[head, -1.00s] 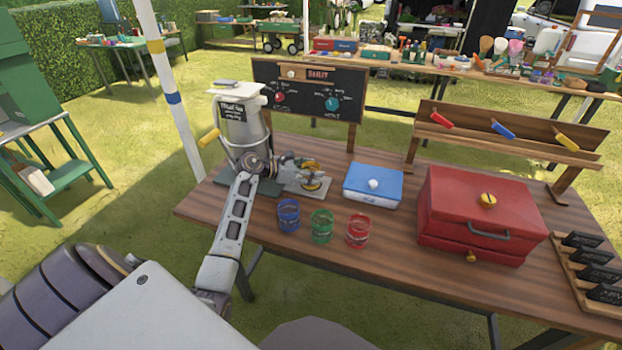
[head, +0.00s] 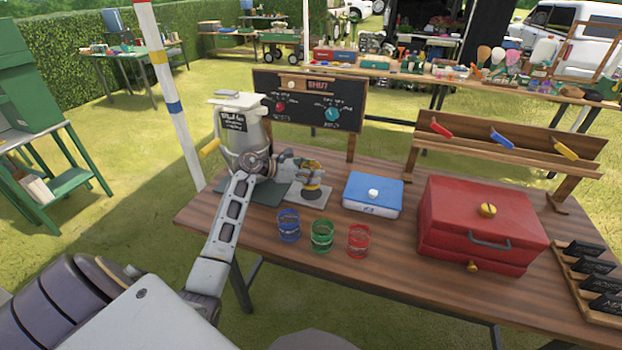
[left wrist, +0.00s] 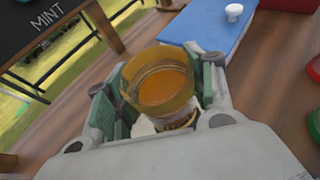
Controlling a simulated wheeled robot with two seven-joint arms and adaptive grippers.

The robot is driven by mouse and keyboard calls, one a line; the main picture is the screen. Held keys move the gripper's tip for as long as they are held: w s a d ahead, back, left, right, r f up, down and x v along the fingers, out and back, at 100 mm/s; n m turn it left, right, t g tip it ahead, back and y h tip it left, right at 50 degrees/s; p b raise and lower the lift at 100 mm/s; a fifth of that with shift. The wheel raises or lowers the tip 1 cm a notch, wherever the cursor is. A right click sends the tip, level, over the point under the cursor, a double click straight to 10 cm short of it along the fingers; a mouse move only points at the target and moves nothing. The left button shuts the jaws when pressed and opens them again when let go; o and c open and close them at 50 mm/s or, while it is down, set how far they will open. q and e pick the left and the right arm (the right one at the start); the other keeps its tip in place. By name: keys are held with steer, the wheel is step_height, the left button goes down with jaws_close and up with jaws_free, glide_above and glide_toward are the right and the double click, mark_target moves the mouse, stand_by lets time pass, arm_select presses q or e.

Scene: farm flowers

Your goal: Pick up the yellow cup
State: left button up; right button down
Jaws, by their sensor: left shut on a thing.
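The yellow cup (left wrist: 160,82) is a see-through amber cup. In the left wrist view it sits between the two fingers of my left gripper (left wrist: 158,105), which is shut on it. In the head view the cup (head: 311,179) shows at the end of my left arm, beside my left gripper (head: 292,167). It is above or on a light grey pad (head: 318,199); I cannot tell whether it touches the pad. My right gripper is not in view.
Blue (head: 289,226), green (head: 321,236) and red (head: 358,241) cups stand in front on the wooden table. A blue box (head: 374,199) and a red chest (head: 470,247) stand to the right. A grey dispenser (head: 238,135) and chalkboard (head: 345,118) stand behind.

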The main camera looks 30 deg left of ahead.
arm_select(q)
steer(key=shift+r, duration=2.9)
